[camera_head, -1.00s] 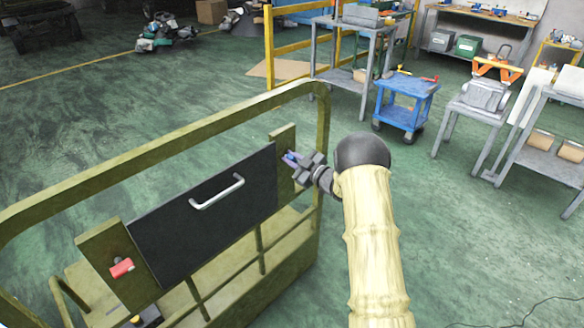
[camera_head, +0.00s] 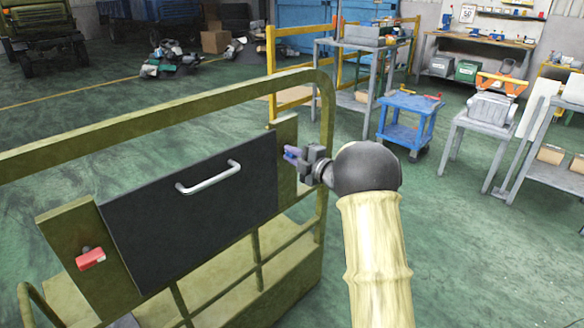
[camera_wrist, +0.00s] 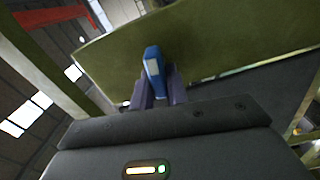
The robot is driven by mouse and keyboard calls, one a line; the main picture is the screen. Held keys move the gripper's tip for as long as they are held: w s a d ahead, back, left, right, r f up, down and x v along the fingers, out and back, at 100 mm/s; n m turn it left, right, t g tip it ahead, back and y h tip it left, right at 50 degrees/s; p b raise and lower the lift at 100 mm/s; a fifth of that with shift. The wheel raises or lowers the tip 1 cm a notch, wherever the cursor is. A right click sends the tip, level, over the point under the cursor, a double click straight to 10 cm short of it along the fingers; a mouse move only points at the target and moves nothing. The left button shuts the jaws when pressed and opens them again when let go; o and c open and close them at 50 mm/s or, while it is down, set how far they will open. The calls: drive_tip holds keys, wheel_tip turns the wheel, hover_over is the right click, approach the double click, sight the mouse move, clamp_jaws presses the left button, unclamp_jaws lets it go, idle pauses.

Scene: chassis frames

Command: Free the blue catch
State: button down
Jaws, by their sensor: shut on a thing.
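The blue catch (camera_wrist: 153,62) stands on an olive plate (camera_wrist: 205,45) in the wrist view. My gripper (camera_wrist: 158,88) is shut on it, with a purple-grey finger on either side of its lower part. In the head view my gripper (camera_head: 291,154) reaches the olive plate (camera_head: 285,165) at the right end of a dark panel (camera_head: 190,215). There the fingers mostly hide the catch. The panel has a silver handle (camera_head: 208,178). A red catch (camera_head: 90,259) sits on another olive plate (camera_head: 75,235) at the panel's left end.
An olive tubular frame (camera_head: 170,108) surrounds the panel, its top rail above my gripper. A blue cart (camera_head: 408,120), a grey stand (camera_head: 485,115) and a yellow railing (camera_head: 300,95) stand behind. Green floor (camera_head: 440,255) is open at the right.

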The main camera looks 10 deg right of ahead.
drive_tip(key=shift+f+n+b, duration=0.35)
drive_tip(key=shift+n+b, duration=0.45)
drive_tip(key=shift+b, duration=0.1)
drive_tip(key=shift+r, duration=0.1)
drive_tip(key=c, duration=1.4)
unclamp_jaws()
drive_tip(key=shift+r, duration=0.1)
drive_tip(key=shift+s+d, duration=0.1)
drive_tip(key=v, duration=1.7)
drive_tip(key=shift+p, duration=0.4)
